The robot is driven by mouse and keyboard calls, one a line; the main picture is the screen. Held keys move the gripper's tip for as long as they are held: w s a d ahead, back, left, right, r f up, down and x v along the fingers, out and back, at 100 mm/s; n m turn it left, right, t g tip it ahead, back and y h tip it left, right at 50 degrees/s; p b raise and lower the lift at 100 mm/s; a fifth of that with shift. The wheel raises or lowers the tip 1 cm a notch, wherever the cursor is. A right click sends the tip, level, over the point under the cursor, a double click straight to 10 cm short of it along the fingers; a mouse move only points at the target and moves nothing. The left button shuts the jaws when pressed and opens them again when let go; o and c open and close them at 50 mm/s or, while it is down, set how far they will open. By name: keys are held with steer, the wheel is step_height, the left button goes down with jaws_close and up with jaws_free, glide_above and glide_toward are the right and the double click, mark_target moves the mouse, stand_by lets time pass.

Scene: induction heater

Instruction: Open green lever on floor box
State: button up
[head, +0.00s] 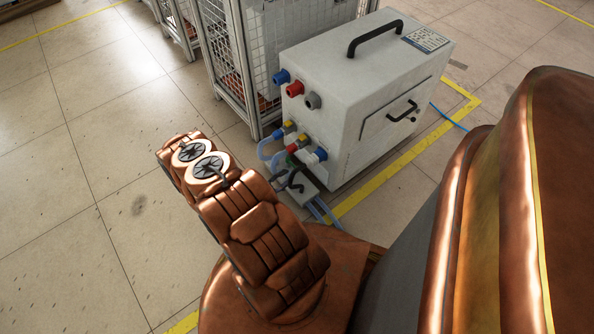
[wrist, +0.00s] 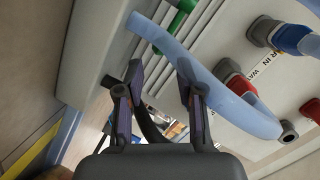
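A green lever (wrist: 180,18) shows at the top of the wrist view, partly hidden behind a pale blue hose (wrist: 205,75). A small green part (head: 292,149) also shows low on the connector side of the large white box in the head view. My gripper (wrist: 160,72) is open in the wrist view, with its two dark fingers apart. The green lever lies beyond the fingertips, and I see no contact with it. A black curved part (wrist: 151,122) shows between and below the fingers. In the head view my gripper is hard to make out among the hoses.
The white box (head: 350,75) stands on the tiled floor with blue, red and grey connectors. A small pale box (head: 306,190) with hoses sits low beside it. A wire cage (head: 225,60) stands behind. Open floor lies to the left.

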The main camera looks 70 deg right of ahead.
mark_target(295, 171)
steer(key=shift+b+x, duration=1.4)
steer(key=shift+x, duration=2.4)
jaws_close()
